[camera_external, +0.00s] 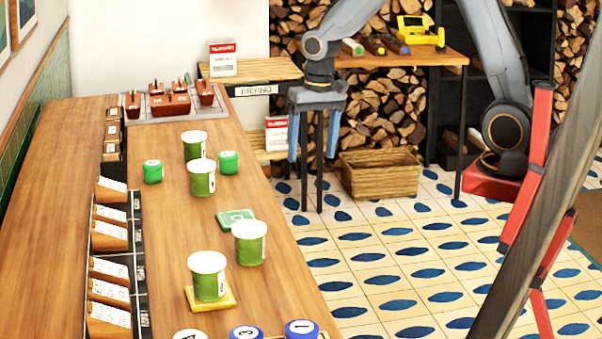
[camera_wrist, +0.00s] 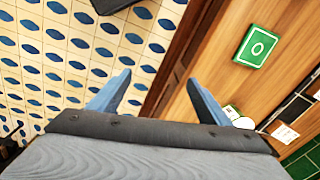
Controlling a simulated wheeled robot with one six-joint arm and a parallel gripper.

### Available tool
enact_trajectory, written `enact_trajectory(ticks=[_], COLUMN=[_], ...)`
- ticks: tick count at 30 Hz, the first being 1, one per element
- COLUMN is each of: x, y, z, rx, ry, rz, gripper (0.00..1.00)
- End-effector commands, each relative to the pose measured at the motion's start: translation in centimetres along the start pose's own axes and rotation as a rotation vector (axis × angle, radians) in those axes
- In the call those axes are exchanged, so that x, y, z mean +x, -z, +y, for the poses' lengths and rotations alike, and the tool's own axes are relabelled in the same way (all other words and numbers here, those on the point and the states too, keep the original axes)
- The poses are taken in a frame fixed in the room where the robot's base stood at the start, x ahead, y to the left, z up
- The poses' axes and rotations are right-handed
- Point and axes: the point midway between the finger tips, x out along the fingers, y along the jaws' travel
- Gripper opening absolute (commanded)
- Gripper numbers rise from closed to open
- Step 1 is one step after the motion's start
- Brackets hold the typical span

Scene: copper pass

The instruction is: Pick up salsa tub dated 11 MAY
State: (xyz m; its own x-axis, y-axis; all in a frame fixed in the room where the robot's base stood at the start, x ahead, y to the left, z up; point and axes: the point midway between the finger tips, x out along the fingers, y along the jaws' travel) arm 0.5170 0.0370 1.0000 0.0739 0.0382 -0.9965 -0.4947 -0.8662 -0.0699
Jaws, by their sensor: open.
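Several green tubs with white lids stand upright on the wooden counter (camera_external: 70,200) in the external view. Two are farther back, a rear tub (camera_external: 194,150) and one just in front of it (camera_external: 202,182). A third tub (camera_external: 250,246) stands nearer, and a fourth tub (camera_external: 208,283) sits on a yellow square. No date is legible on any of them. My gripper (camera_external: 312,157) hangs open and empty to the right of the counter, apart from all tubs. Its blue fingers (camera_wrist: 158,78) are spread in the wrist view. A white-and-green thing (camera_wrist: 238,118), unclear, is partly hidden behind the right finger.
A flat green tile (camera_external: 235,219), also in the wrist view (camera_wrist: 255,46), lies between the tubs. Small green canisters (camera_external: 153,172) (camera_external: 229,162) flank the rear tubs. Card holders (camera_external: 110,265) line the left. A drying shelf (camera_external: 250,70) stands behind. Tiled floor (camera_external: 400,250) lies right.

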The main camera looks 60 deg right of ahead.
Motion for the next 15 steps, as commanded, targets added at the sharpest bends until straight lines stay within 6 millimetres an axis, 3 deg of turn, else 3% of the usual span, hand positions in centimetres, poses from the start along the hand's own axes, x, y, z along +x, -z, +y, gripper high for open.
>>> enact_trajectory(ticks=[1, 6, 12, 15], x=[0.1, -0.1, -0.1, -0.1], y=[2.0, 7.2, 11.3, 12.4], z=[-2.3, -9.5, -17.1, -19.8], rx=[0.085, 0.420, 0.779, 0.910], ry=[0.004, 0.011, 0.006, 0.000], rz=[-0.008, -0.049, -0.100, -0.120], gripper=[0.71, 0.71, 0.71, 0.71])
